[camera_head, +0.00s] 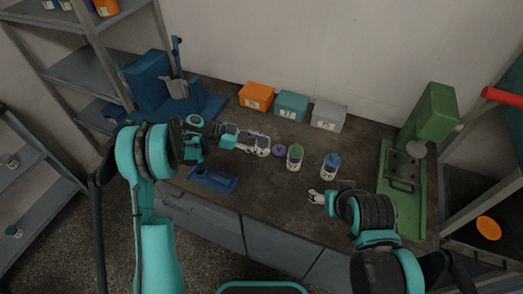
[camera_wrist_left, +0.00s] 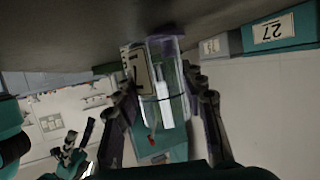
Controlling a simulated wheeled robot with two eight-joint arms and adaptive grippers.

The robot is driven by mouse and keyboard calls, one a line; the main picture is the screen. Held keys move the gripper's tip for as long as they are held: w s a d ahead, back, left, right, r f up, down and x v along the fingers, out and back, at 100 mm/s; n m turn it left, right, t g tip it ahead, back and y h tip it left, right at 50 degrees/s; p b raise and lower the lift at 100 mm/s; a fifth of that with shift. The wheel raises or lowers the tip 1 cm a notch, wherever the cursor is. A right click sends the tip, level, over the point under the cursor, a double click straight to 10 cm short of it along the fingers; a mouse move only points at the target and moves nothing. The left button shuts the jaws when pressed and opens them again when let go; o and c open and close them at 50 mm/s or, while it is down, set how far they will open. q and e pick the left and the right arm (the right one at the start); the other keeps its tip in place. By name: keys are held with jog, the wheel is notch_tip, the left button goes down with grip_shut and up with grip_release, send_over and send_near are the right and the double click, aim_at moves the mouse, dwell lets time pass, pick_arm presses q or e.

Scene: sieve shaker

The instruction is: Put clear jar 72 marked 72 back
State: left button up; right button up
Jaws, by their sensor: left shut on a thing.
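My left gripper (camera_head: 258,143) is shut on a clear jar (camera_wrist_left: 165,85), which lies tilted over between the fingers. The jar has a purple lid (camera_head: 278,150) pointing right in the head view. In the left wrist view a white label (camera_wrist_left: 138,72) faces the camera with a 7 readable; the rest of the mark is unclear. Whether the jar touches the bench cannot be told. My right gripper (camera_head: 316,197) is low over the front right of the bench, apart from the jars; its finger gap is too small to judge.
A green-lidded jar (camera_head: 295,157) and a blue-lidded jar (camera_head: 330,166) stand right of the held jar. Orange (camera_head: 256,96), teal (camera_head: 292,105) and grey (camera_head: 328,116) boxes line the back. A blue tray (camera_head: 212,179) lies front left. Blue (camera_head: 152,82) and green (camera_head: 431,120) machines flank the bench.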

pick_arm(q)
notch_tip(320, 180, down, 3)
jog(key=shift+r+b, duration=0.1)
jog(key=shift+b, duration=0.35)
jog(key=shift+r, duration=0.1)
jog(key=o, duration=1.3)
jog(key=shift+c, duration=0.2)
